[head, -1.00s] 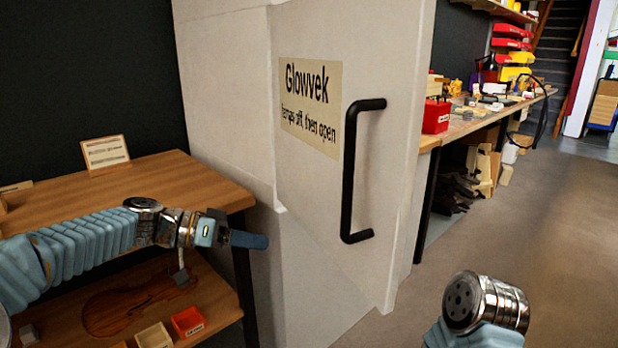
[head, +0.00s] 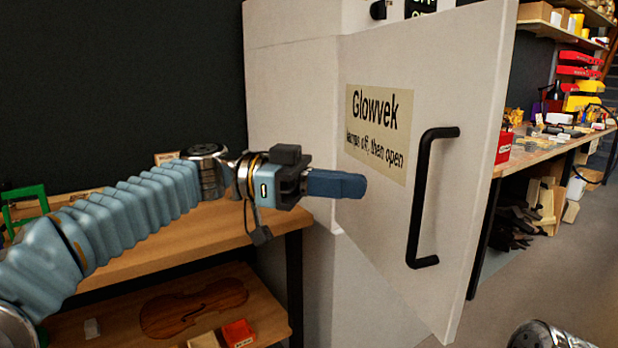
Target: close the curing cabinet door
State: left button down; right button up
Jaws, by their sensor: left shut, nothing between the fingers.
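The curing cabinet (head: 290,75) is a pale upright box against the dark wall. Its door (head: 375,212) is pale, carries a "Glowvek" label (head: 380,128) and a black bar handle (head: 418,205), and appears to stand ajar, swung out toward me. How wide the gap is, I cannot tell. My left gripper (head: 350,186) is shut and empty. Its blue fingers point right and overlap the door's hinge-side area in the head view, left of the handle; whether they touch it, I cannot tell. Of my right arm only a metal link shows at the bottom right; its gripper is out of view.
A wooden bench (head: 205,232) stands left of the cabinet, with a violin body (head: 193,305) and small boxes, one red (head: 238,333), on its lower shelf. Another bench (head: 550,150) with tools lies behind the door at right. The floor at right is clear.

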pick_arm(q)
jog(key=x, duration=0.5)
jog(key=shift+d+p, duration=0.35)
jog(key=shift+p, duration=0.05)
